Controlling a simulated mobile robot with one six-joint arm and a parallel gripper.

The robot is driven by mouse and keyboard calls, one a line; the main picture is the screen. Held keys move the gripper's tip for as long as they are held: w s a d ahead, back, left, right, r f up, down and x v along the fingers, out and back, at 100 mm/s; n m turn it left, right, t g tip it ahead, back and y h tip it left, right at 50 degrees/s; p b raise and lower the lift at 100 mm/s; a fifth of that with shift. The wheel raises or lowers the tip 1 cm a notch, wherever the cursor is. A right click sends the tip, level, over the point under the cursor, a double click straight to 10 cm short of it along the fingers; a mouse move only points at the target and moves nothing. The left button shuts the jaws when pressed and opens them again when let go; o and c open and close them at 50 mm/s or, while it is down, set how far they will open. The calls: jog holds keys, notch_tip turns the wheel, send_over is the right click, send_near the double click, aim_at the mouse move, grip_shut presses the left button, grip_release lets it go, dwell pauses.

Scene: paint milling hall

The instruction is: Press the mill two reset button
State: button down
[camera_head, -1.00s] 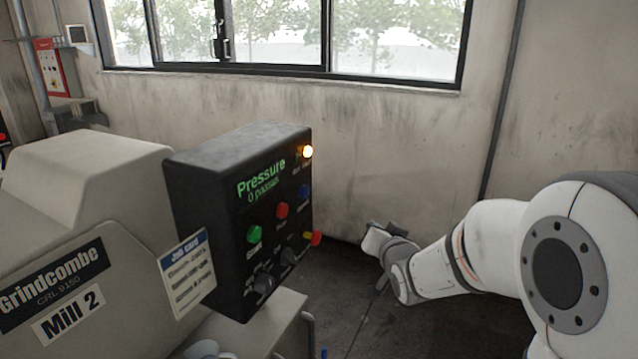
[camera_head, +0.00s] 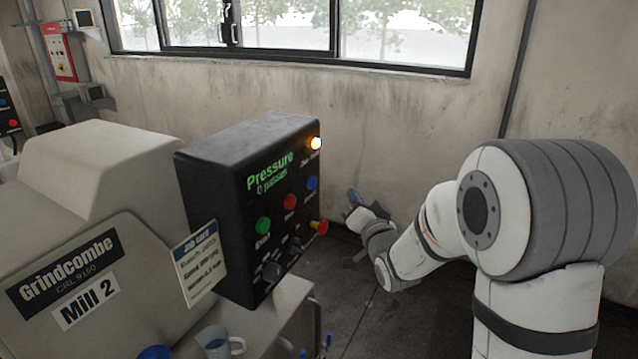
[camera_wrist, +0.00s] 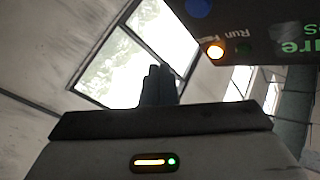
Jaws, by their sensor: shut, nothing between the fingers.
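The Mill 2 control panel (camera_head: 215,180) is a black box with a green "Pressure" display on the machine marked Mill 2 (camera_head: 85,303). Its face carries a green button (camera_head: 263,225), a red button (camera_head: 290,201), a blue button (camera_head: 312,183), dark knobs and a red-and-yellow knob (camera_head: 320,227). The small button labels are too blurred to read surely. My gripper (camera_head: 354,197) is to the right of the panel, apart from it, with its fingers up. In the wrist view my shut fingers (camera_wrist: 158,85) touch nothing; the blue button (camera_wrist: 198,8) shows at the top.
An amber lamp (camera_head: 315,143) glows at the panel's upper corner. A job card (camera_head: 199,264) hangs at its left side. A mug (camera_head: 215,343) stands on the ledge below. The wall and window (camera_head: 400,30) are behind. Floor is clear right of the panel.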

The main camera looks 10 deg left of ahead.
aim_at(312, 183)
jog(key=w+a, duration=0.2)
jog(key=a, duration=0.4)
jog(key=shift+w+a, duration=0.25)
jog(key=shift+a, duration=0.15)
dwell(1.6)
jog(key=shift+a, duration=0.1)
jog(key=shift+w+a+b, duration=0.3)
jog(key=shift+b, duration=0.25)
